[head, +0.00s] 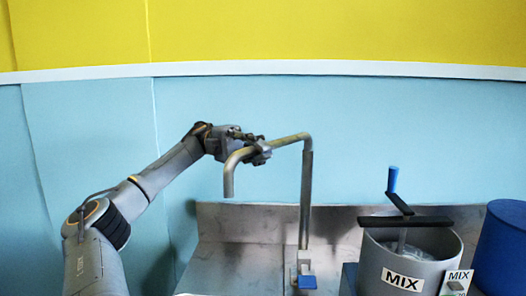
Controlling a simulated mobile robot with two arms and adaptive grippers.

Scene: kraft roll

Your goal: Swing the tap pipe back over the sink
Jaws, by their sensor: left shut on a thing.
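The tap pipe (307,190) is a grey metal tube that rises upright from the back of the counter. Its top bends to the left and ends in a downturned spout (229,179). My left gripper (259,151) is shut on the tap pipe's upper arm, close to the spout bend. A blue piece (304,281) shows at the foot of the pipe. The sink bowl cannot be made out; only a metal surface with a backsplash (245,222) shows below the spout. My right gripper is not in view.
To the right stands a grey pot (440,271) labelled MIX, with a dark crossbar and a blue-handled crank (392,180). A small MIX card is beside it. A blue tub (503,250) stands at the far right. The wall is close behind the pipe.

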